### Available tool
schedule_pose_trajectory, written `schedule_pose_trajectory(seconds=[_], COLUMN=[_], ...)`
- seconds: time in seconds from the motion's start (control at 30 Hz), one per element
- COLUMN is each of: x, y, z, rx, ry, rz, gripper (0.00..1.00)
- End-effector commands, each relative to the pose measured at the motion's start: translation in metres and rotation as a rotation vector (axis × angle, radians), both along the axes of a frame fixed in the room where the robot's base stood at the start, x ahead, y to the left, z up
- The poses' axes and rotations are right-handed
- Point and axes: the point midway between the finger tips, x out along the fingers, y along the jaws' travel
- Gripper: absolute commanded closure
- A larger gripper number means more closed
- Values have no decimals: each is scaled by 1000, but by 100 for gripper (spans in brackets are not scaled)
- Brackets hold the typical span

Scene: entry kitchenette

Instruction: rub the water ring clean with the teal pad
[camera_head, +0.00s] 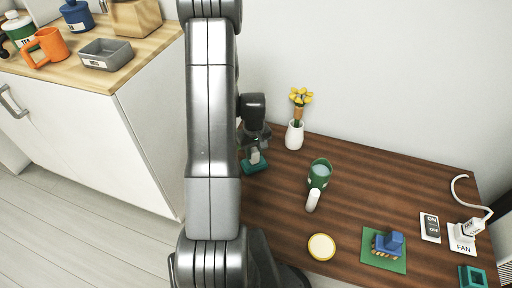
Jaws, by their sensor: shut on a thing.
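My gripper (255,152) is at the left end of the dark wooden table (275,200), pointing down and shut on the teal pad (254,167). The pad is at or just above the tabletop; I cannot tell if it touches the wood. My arm covers the table's left edge and part of the surface beside the pad. I cannot make out a water ring on the visible wood; it may be hidden under the pad or behind my arm.
A white vase (294,136) with yellow flowers stands close right of my gripper.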

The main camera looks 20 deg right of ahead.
Motion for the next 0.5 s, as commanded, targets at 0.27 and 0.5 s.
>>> schedule_pose_trajectory(seconds=[0.27,0.5], x=[-13,-12], y=[8,8], z=[-3,-1], rx=[6,5], ry=[14,13], rz=[-1,0], gripper=[99,99])
